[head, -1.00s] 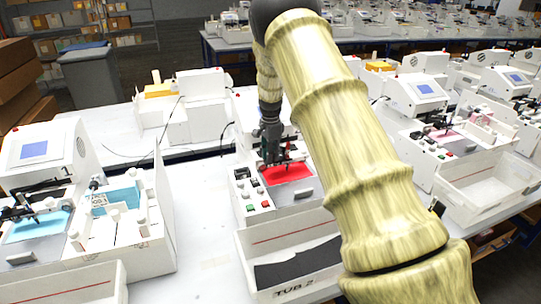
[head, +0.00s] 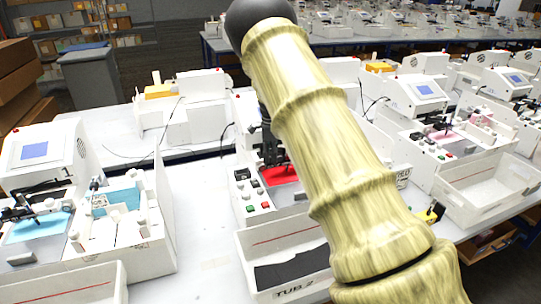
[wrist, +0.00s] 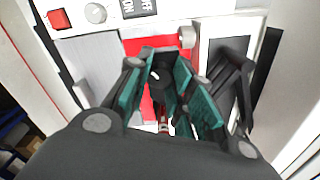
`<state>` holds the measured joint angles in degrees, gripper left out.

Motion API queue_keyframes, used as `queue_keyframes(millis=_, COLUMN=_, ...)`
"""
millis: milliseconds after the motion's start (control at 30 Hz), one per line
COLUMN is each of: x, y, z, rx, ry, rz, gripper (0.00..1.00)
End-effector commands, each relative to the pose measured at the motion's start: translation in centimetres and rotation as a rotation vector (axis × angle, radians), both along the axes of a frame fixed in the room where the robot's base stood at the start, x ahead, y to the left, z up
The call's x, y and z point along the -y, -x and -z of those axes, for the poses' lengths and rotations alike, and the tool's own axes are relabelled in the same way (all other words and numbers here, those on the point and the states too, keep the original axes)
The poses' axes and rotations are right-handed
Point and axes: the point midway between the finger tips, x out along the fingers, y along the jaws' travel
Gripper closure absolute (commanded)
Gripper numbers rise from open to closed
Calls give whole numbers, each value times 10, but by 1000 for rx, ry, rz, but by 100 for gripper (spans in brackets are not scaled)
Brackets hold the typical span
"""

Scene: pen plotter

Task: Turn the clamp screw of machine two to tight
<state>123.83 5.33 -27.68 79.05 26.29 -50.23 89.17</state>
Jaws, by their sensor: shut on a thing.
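Machine two (head: 246,196) is the white plotter in the middle of the head view, with a red sheet (head: 283,175) on its bed and a tub marked TUB 2 in front. My gripper (head: 270,152) is over the back of the red sheet, partly hidden by my arm. In the wrist view my gripper (wrist: 170,85) has its teal-padded fingers closed around a dark round knob (wrist: 161,76) with a white mark, which seems to be the clamp screw.
A machine with a blue sheet (head: 40,227) is at left, and one with a pink sheet (head: 440,135) at right. Bare white table (head: 200,225) lies left of machine two.

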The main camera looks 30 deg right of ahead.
Motion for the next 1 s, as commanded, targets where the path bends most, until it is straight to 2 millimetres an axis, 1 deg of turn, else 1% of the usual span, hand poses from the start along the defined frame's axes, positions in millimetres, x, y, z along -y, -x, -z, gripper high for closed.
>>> queue_keyframes(millis=33, x=2, y=-4, z=-6, rx=12, ry=6, rz=2, gripper=100)
queue_keyframes(millis=367, x=2, y=-4, z=-6, rx=12, ry=6, rz=4, gripper=100)
queue_keyframes(millis=400, x=2, y=-4, z=-6, rx=12, ry=6, rz=4, gripper=74)
queue_keyframes(millis=467, x=2, y=-4, z=-6, rx=12, ry=6, rz=4, gripper=63)
queue_keyframes(millis=500, x=2, y=-3, z=-6, rx=11, ry=6, rz=4, gripper=56)
queue_keyframes(millis=533, x=2, y=-3, z=-5, rx=9, ry=4, rz=3, gripper=54)
queue_keyframes(millis=833, x=1, y=-1, z=-2, rx=4, ry=2, rz=3, gripper=54)
queue_keyframes(millis=933, x=0, y=-1, z=-7, rx=4, ry=2, rz=3, gripper=54)
queue_keyframes(millis=1000, x=0, y=-1, z=-15, rx=5, ry=2, rz=3, gripper=54)
